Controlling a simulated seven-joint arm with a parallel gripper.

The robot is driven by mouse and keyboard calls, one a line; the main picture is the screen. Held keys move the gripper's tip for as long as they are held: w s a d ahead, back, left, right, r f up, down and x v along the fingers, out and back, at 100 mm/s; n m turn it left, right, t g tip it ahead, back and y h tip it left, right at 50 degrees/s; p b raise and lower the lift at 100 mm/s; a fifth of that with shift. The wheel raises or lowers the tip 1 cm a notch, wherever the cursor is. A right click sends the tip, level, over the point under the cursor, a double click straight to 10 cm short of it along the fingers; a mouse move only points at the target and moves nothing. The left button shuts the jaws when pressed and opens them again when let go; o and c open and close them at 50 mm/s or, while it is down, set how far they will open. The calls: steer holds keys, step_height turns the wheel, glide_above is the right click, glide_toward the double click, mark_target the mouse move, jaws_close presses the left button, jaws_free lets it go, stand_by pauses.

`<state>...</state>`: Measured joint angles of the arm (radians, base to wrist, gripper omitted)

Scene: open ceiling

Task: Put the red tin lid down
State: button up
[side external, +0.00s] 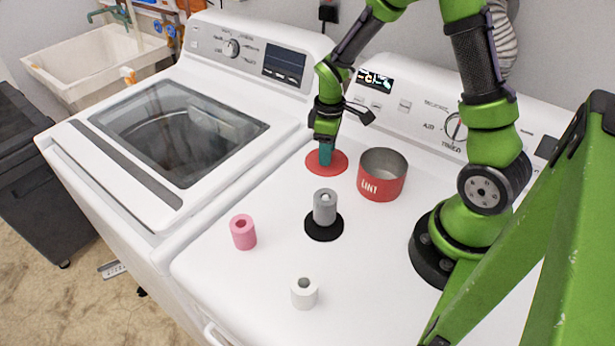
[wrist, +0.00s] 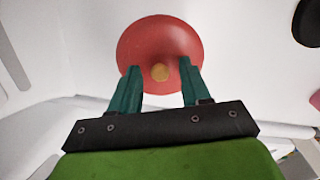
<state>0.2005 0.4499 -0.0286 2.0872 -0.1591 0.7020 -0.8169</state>
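The red tin lid (side external: 312,165) appears to lie flat on the white machine top, left of the red tin. It is a round red disc, and the wrist view (wrist: 160,35) shows a small tan knob (wrist: 160,72) on it. My gripper (side external: 325,160) points down over the lid. In the wrist view its teal fingers (wrist: 160,75) stand apart on either side of the knob, with a gap visible on each side. The red tin (side external: 383,186), marked LINT, stands upright and open beside the lid.
A grey spool (side external: 325,207) stands on a black disc (side external: 323,232) in front of the lid. A pink roll (side external: 243,232) and a white roll (side external: 305,293) stand nearer the front. The control panel (side external: 410,105) rises behind. Bare white surface lies between these things.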

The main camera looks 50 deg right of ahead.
step_height(320, 180, up, 12)
steer(key=s+a+r+m+t+y, duration=0.2)
steer(key=s+a+r+m+t, duration=0.5)
steer(key=s+a+r, duration=0.4)
steer(key=shift+s+a+m, duration=0.15)
steer(key=shift+s+m, duration=0.1)
steer(key=shift+m, duration=0.45)
